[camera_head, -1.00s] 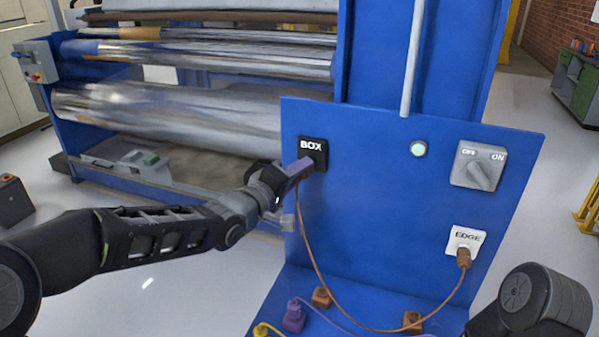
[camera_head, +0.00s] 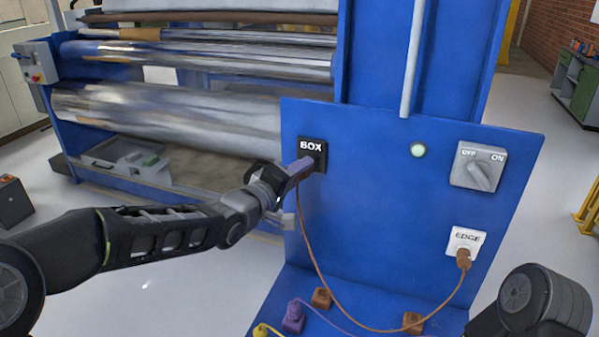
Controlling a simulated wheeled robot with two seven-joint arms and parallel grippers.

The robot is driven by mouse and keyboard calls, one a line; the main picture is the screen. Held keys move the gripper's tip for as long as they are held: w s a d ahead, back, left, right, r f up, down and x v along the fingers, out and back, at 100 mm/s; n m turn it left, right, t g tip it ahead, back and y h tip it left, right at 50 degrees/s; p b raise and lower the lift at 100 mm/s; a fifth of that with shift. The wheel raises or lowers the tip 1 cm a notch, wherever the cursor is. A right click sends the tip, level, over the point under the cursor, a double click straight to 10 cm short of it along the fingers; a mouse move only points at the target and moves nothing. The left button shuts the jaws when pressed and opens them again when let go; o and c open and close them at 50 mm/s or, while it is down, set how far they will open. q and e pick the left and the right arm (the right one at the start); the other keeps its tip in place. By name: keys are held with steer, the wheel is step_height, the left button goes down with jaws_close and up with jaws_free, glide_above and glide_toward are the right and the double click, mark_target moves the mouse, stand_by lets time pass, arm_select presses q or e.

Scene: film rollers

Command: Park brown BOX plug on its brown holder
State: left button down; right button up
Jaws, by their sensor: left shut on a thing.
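The black BOX socket (camera_head: 312,152) is on the upper left of the blue panel. My left gripper (camera_head: 301,171) is at its lower left edge, shut on the brown BOX plug, which is mostly hidden by the fingers. A brown cable (camera_head: 325,270) hangs from there in a loop to the brown EDGE plug (camera_head: 463,258), seated in the white EDGE socket (camera_head: 468,238). Two brown holders stand on the blue base, one at left (camera_head: 321,298) and one at right (camera_head: 413,322). I cannot tell whether the BOX plug still touches its socket. My right gripper is out of view.
A purple plug (camera_head: 293,317) and a yellow plug (camera_head: 262,330) with their cables sit near the left brown holder. A grey rotary switch (camera_head: 478,166) and a lit round lamp (camera_head: 418,150) are on the panel. Large film rollers (camera_head: 170,115) are behind at left.

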arm_select(q)
steer(key=shift+w+d, duration=0.15)
steer(key=shift+w, duration=0.2)
steer(key=c, duration=1.1)
jaws_free()
steer(key=shift+s, duration=0.1)
steer(key=b+v, duration=0.1)
steer(key=v, duration=0.6)
steer(key=shift+s+a+r, duration=0.1)
steer(key=shift+s+a, duration=0.1)
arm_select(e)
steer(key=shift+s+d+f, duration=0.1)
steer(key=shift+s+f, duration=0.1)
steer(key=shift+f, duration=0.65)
